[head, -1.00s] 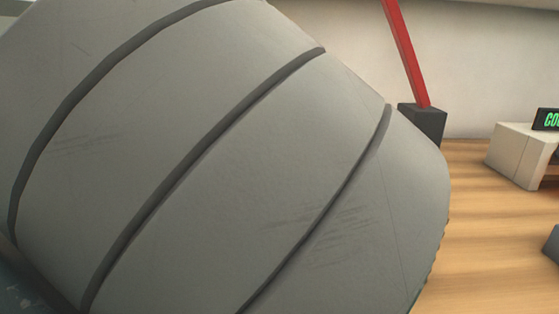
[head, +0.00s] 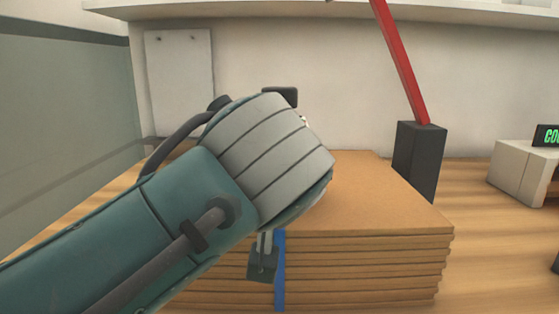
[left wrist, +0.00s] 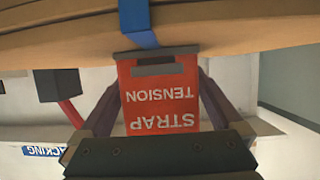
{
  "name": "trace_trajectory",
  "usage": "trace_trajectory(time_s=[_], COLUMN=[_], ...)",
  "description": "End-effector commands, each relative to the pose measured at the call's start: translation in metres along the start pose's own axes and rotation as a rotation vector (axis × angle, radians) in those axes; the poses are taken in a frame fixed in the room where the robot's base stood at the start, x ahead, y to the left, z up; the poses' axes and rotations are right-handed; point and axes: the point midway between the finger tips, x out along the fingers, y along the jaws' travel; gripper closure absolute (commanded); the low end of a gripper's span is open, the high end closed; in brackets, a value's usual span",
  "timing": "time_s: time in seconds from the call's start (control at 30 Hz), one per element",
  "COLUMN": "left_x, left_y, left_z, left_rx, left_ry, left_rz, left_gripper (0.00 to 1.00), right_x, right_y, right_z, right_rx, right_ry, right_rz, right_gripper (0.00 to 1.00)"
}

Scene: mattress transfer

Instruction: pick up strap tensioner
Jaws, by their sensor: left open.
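The strap tensioner (left wrist: 160,98) is a red box with upside-down white "STRAP TENSION" lettering in the left wrist view. A grey bar crosses its end beside the blue strap (left wrist: 138,22), at the edge of the brown stack. My left gripper (left wrist: 158,112) is open, with one finger on each side of the tensioner. I cannot tell whether either finger touches it. In the head view my left arm reaches across the stack of brown boards (head: 390,200) and hides the tensioner. The blue strap (head: 280,280) runs down the stack's front. My right gripper is not in view.
A red bar (head: 402,65) rises from a dark block (head: 418,155) behind the stack's right side. A white box (head: 522,160) with a green-lettered sign stands farther right. A pale panel (head: 180,80) hangs on the back wall.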

Motion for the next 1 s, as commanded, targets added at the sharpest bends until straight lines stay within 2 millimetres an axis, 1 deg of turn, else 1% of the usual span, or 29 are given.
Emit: trace_trajectory(time_s=[0.07,0.9,0.97,1.0], left_x=[-0.0003,-0.0006,-0.0006,-0.0006], left_y=[0.0001,0.0002,0.0002,0.0002], left_z=[-0.0001,0.0001,0.0001,0.0001], left_rx=[0.000,0.000,0.000,0.000], left_ry=[0.000,0.000,0.000,0.000], left_rz=[0.000,0.000,0.000,0.000], left_gripper=[0.00,0.94,1.00,1.00], right_x=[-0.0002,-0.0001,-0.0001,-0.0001], right_y=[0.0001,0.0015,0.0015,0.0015], right_z=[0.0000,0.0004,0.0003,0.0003], right_rx=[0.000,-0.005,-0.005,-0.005], right_ry=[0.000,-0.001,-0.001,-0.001], right_rz=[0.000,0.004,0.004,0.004], right_gripper=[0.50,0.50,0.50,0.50])
